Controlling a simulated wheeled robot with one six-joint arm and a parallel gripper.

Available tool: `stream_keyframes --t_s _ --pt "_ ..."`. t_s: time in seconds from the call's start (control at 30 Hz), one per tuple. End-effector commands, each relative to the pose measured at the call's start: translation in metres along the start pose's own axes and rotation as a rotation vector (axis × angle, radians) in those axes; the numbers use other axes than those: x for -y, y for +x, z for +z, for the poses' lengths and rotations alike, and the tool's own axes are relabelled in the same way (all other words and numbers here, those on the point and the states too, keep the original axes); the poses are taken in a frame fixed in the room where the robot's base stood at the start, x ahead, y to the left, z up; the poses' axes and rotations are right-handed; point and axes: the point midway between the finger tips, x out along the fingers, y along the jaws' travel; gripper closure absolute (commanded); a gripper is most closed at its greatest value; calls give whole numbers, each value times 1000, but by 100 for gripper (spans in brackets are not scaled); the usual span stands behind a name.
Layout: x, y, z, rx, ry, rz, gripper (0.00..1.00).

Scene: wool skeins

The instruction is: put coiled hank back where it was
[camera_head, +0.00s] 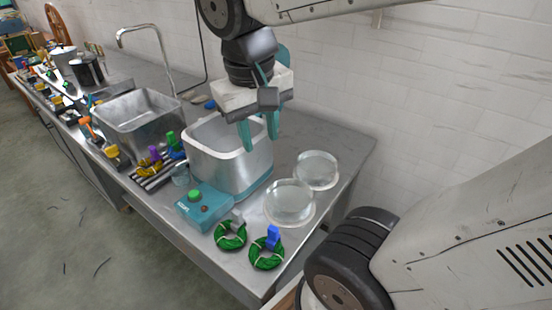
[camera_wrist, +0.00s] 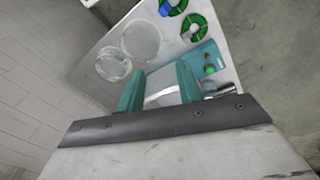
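Two green coiled hanks lie at the front corner of the steel counter. One hank (camera_head: 230,240) has a grey piece on it, and the other hank (camera_head: 266,258) has a blue piece on it. Both show at the top of the wrist view, the grey-pieced hank (camera_wrist: 202,27) and the blue-pieced hank (camera_wrist: 181,6), partly cut off. My gripper (camera_head: 259,137) hangs above the metal tub, away from both hanks. Its teal fingers (camera_wrist: 160,92) are apart, with nothing seen held between them.
The metal tub (camera_head: 214,165) stands behind a teal box (camera_head: 206,208) with a green button. Two clear round dishes, one nearer (camera_head: 289,203) and one farther (camera_head: 316,170), sit to the right. A sink (camera_head: 140,122) and coloured clips (camera_head: 172,143) lie left. A wall bounds the back.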

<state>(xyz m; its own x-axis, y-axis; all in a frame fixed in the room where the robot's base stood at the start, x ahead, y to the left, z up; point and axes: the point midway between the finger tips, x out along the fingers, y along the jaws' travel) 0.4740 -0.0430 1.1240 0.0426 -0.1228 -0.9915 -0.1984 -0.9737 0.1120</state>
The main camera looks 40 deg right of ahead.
Motion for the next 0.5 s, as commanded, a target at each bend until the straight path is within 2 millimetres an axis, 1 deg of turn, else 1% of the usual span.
stream_keyframes --t_s 0.03,0.1,0.2,0.33,0.5 --pt "-1 4 17 -16 -40 -35 65" --pt "0 10 34 -31 -96 -73 65" --pt "2 17 50 -49 -154 -108 65" --pt "3 21 57 -60 -185 -127 65" --pt "3 21 57 -61 -190 -128 65"
